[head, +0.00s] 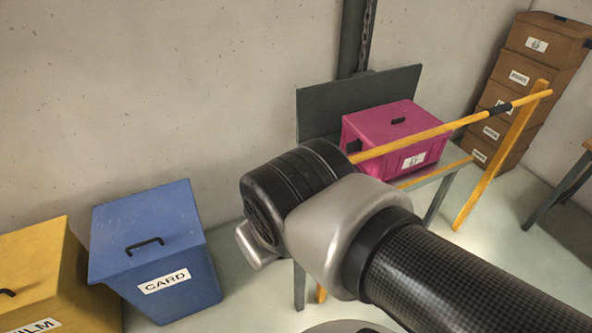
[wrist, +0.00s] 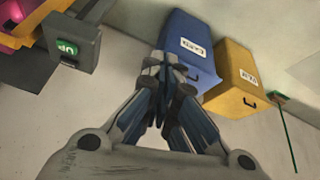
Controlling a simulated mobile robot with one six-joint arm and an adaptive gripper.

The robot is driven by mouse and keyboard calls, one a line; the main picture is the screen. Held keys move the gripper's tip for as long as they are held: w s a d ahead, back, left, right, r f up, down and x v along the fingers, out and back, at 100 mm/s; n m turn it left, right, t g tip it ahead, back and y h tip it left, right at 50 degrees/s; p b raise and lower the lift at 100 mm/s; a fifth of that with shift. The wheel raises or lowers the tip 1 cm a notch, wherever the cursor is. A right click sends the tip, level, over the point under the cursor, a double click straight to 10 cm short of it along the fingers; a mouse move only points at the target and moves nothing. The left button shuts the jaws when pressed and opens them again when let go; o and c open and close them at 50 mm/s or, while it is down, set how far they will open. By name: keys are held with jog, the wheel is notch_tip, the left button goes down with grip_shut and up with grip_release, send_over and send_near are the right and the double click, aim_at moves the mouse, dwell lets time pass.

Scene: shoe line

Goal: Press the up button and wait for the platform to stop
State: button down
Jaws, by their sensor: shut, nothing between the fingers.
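The green up button (wrist: 67,48) is on a grey control box (wrist: 75,28) at the upper left of the wrist view. My gripper (wrist: 168,60) is shut and empty, and its fingertips are apart from the button, to its right in that view. In the head view my arm covers the gripper and the button does not show. The lift platform has a dark upright back panel (head: 318,112) and yellow rails. A magenta lidded bin (head: 370,128) stands there, partly behind a rail. The platform's floor is mostly hidden by my arm.
A blue CARD bin (head: 150,240) and a yellow FILM bin (head: 45,265) stand by the wall at left. Brown stacked boxes (head: 540,45) stand at the back right, behind a yellow post (head: 497,155). A dark column (head: 352,40) rises behind the panel.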

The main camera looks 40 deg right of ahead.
jog(key=w+d+r+n+t+h+p, duration=0.3)
jog(key=w+d+p, duration=0.4)
jog(key=w+d, duration=0.85)
jog(key=w+d+f+n+t+y+p, duration=0.1)
jog(key=w+d+f+n+y+p, duration=0.1)
jog(key=d+f+n+p, duration=0.3)
jog(key=shift+w+d+f+n+y+p, duration=0.4)
jog(key=shift+d+y+p, duration=0.3)
jog(key=shift+d+p, duration=0.7)
jog(key=shift+s, duration=0.15)
jog(key=shift+f+b, duration=0.15)
jog(key=shift+b, duration=0.15)
notch_tip(320, 180, down, 9)
jog(key=b, duration=0.8)
jog(key=shift+r, duration=0.2)
